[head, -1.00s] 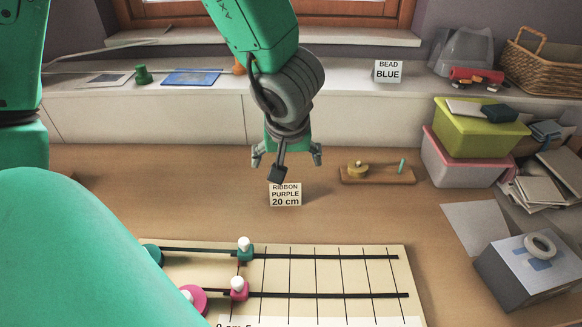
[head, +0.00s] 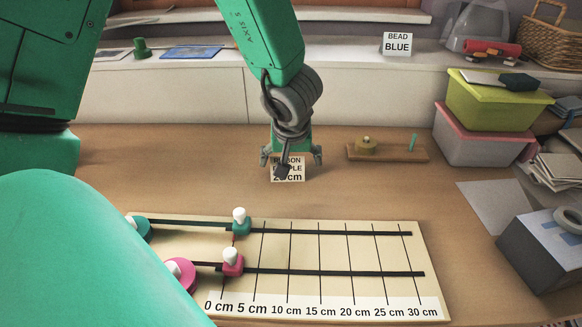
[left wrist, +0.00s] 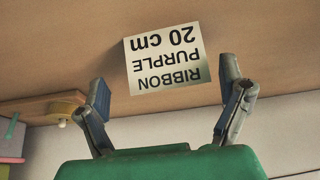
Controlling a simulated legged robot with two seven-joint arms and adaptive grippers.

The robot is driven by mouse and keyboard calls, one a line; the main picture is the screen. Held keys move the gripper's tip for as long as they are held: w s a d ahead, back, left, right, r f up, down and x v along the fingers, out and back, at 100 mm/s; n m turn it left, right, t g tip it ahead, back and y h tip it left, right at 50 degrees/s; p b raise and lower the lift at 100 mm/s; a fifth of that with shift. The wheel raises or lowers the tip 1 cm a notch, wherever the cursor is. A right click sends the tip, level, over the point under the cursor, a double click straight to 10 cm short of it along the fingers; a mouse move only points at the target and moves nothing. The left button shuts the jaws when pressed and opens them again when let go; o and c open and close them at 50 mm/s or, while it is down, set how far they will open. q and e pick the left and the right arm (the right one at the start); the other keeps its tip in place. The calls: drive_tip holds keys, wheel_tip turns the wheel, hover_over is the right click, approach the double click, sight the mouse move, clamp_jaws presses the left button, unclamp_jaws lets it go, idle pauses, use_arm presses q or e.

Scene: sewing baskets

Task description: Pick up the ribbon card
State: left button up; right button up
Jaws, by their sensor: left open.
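The ribbon card (head: 288,176) is a small white card with black print reading "RIBBON PURPLE 20 cm". It stands on the wooden table behind the measuring board, and my left gripper partly covers it in the head view. In the left wrist view the card (left wrist: 165,58) appears upside down, ahead of and between the fingers. My left gripper (head: 291,160) is open and empty, pointing down at the card; its fingers also show in the left wrist view (left wrist: 168,108), apart from each other. My right gripper is not in view.
A measuring board (head: 330,254) with two slots and pegs lies in front. A small wooden stand (head: 388,153) is right of the card. Stacked green (head: 490,108) and pink (head: 470,140) boxes and a grey box (head: 540,258) stand at right. A "BEAD BLUE" card (head: 397,44) stands on the ledge.

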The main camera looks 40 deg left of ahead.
use_arm(q)
drive_tip(key=shift+a+f, duration=0.1)
drive_tip(key=shift+a, duration=0.2)
drive_tip(key=shift+a+f, duration=0.15)
drive_tip(key=shift+a, duration=0.35)
drive_tip(key=c, duration=0.9)
drive_tip(key=shift+d, duration=0.15)
